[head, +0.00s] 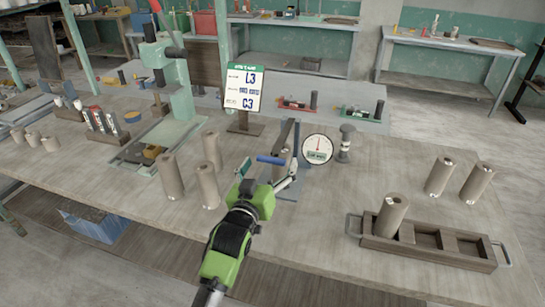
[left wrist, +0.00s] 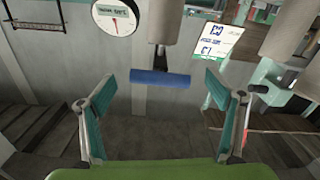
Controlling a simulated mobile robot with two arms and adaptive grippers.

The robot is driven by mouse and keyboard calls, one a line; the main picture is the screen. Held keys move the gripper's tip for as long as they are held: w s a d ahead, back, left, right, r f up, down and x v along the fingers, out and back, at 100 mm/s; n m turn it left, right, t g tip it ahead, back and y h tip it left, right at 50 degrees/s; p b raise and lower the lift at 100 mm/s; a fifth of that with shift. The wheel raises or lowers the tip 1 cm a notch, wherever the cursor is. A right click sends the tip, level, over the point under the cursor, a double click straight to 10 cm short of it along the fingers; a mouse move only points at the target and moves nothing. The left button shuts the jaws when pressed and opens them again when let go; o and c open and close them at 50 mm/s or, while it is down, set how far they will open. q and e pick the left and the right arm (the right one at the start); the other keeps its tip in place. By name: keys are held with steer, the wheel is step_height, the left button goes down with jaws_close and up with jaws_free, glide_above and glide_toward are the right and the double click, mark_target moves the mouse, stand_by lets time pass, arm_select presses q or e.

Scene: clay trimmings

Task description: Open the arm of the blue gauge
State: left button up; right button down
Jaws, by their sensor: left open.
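The gauge has a round white dial (head: 317,149) with a red needle and a blue bar-shaped handle (head: 271,160) on its arm, beside a dark upright post. My left gripper (head: 268,175) is open and empty, just in front of the handle and slightly below it in the head view. In the left wrist view, the blue handle (left wrist: 160,77) lies crosswise between and beyond the two open fingertips (left wrist: 160,92), apart from both. The dial (left wrist: 116,18) shows at the top left there. The gripper partly hides the gauge's base. My right gripper is not in view.
Clay cylinders (head: 172,178) stand left of the gauge, and more stand at the right. A wooden tray (head: 428,247) with one cylinder lies at the front right. A sign (head: 243,88) stands behind the gauge. A green press (head: 180,95) stands at the back left.

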arm_select(q)
steer(key=shift+x, duration=1.45)
